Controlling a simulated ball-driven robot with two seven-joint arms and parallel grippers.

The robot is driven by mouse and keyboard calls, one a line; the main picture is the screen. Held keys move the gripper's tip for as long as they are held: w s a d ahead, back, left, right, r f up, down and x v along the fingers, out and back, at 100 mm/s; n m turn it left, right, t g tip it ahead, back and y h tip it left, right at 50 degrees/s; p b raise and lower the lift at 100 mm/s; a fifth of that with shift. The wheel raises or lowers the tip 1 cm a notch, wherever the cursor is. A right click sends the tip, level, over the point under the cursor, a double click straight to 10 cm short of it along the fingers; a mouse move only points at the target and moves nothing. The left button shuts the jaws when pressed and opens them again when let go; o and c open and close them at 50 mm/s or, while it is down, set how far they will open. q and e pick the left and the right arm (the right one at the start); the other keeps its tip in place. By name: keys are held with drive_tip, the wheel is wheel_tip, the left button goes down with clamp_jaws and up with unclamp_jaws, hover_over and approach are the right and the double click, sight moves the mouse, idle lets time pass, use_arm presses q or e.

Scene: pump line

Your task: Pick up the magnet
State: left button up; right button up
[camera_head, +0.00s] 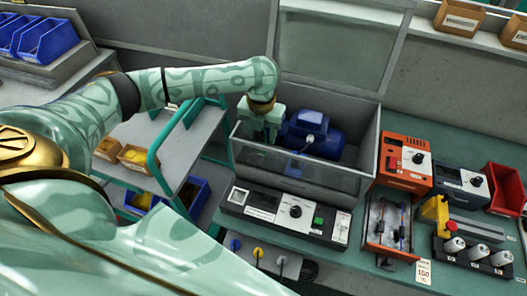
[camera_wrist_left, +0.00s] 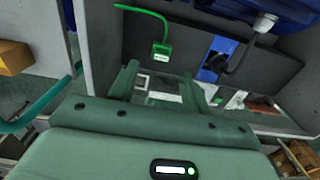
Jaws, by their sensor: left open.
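A small green block on a green cable (camera_wrist_left: 162,50), which may be the magnet, shows in the left wrist view against the dark inner wall of the test box. It lies beyond my left fingertips and apart from them. My left gripper (camera_head: 258,138) reaches down into the grey box with a clear front (camera_head: 290,176), left of the blue motor (camera_head: 318,132). In the left wrist view my left gripper (camera_wrist_left: 160,80) has its two fingers apart with nothing between them. In the head view the block cannot be made out. My right gripper is not in view.
The box's lid (camera_head: 330,45) stands open behind. A control panel (camera_head: 285,213) lies before the box. An orange unit (camera_head: 404,160), a tool tray (camera_head: 390,222) and a red bin (camera_head: 505,188) stand to the right. A shelved trolley (camera_head: 190,150) is left.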

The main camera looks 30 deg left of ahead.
use_arm(q)
drive_tip(key=shift+s+f, duration=0.1)
drive_tip(key=shift+f, duration=0.15)
drive_tip(key=f, duration=0.1)
drive_tip(key=f+b, duration=0.1)
drive_tip(key=f, duration=0.2)
drive_tip(key=shift+w+f+b, duration=0.35)
drive_tip(key=shift+f+b, duration=0.05)
drive_tip(key=shift+r, duration=0.1)
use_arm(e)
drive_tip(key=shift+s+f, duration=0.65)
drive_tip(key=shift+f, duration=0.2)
use_arm(q)
drive_tip(key=c, duration=1)
drive_tip(key=shift+o, duration=0.2)
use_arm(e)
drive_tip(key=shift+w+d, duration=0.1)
